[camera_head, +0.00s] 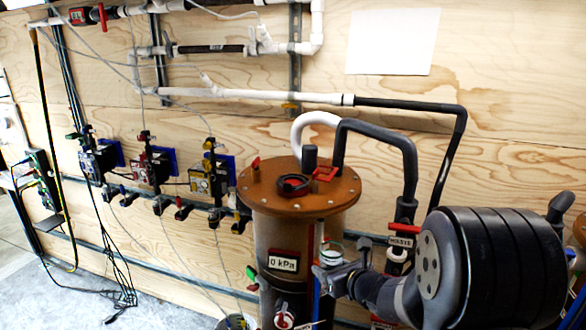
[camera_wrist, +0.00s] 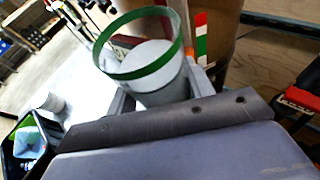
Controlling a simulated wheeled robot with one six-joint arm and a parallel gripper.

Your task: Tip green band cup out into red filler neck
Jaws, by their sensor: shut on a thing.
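The green band cup (camera_wrist: 135,72) is a clear cup with a green ring at its rim and a pale white inside. My gripper (camera_wrist: 160,95) is shut on it, with a finger on each side. In the head view the cup (camera_head: 329,251) is small, in front of the brown tank and below its lid. My gripper (camera_head: 333,278) reaches it from the lower right. A red square fitting (camera_head: 325,173) sits on the tank lid beside a black ring (camera_head: 292,185). I cannot tell for certain whether this fitting is the red filler neck.
The brown tank (camera_head: 285,235) carries a pressure display (camera_head: 286,262). Grey pipes (camera_head: 408,160) and a red-handled valve (camera_head: 401,242) stand close on the right.

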